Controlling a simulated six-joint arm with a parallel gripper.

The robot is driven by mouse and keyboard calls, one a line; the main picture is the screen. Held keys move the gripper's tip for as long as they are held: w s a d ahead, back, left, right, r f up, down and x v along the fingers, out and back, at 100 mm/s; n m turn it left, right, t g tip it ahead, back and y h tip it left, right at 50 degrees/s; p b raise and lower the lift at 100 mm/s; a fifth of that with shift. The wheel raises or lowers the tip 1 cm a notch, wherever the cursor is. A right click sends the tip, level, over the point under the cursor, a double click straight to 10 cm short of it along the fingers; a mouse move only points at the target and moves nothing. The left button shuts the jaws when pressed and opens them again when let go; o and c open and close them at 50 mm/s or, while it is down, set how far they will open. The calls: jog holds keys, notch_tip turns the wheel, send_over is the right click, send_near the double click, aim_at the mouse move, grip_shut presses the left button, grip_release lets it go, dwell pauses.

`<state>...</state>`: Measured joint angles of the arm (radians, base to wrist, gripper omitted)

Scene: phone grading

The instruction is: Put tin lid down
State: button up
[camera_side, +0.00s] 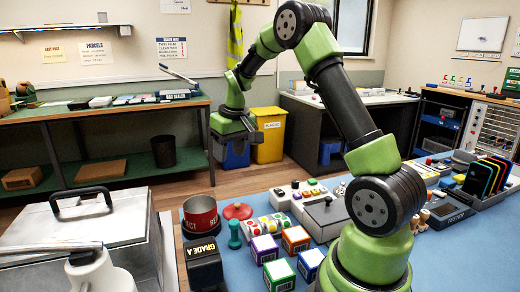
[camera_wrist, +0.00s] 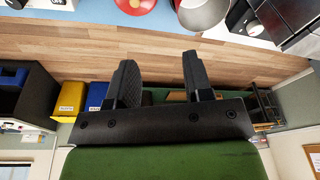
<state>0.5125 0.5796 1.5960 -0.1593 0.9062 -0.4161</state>
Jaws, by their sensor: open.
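The red tin lid (camera_side: 238,211), a round disc with a raised knob, lies on the blue mat (camera_side: 440,262) just right of the red tin. The red tin (camera_side: 200,216) has white lettering and stands upright near the mat's left edge. My gripper (camera_side: 252,136) is high and well behind the lid, beyond the table's far edge. In the wrist view my gripper (camera_wrist: 160,68) is open, with only floor showing between its fingers. The lid (camera_wrist: 135,4) and the tin (camera_wrist: 203,12) are partly cut off at the top there, clear of the fingers.
A black "GRADE A" box (camera_side: 204,262) stands in front of the tin. Several coloured cubes (camera_side: 265,248) and a teal dumbbell-shaped piece (camera_side: 235,234) are near the lid. A large metal case (camera_side: 105,235) stands at left. Yellow (camera_side: 269,135) and blue bins are on the floor behind.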

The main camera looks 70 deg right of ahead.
jog(key=s+a+r+t, duration=0.3)
jog(key=s+a+r, duration=0.4)
jog(key=a+r, duration=0.5)
jog(key=s+a+t+y, duration=0.2)
jog(key=s+a, duration=0.6)
jog(key=s, duration=0.3)
jog(key=shift+s+a+f, duration=0.15)
jog(key=shift+s, duration=0.2)
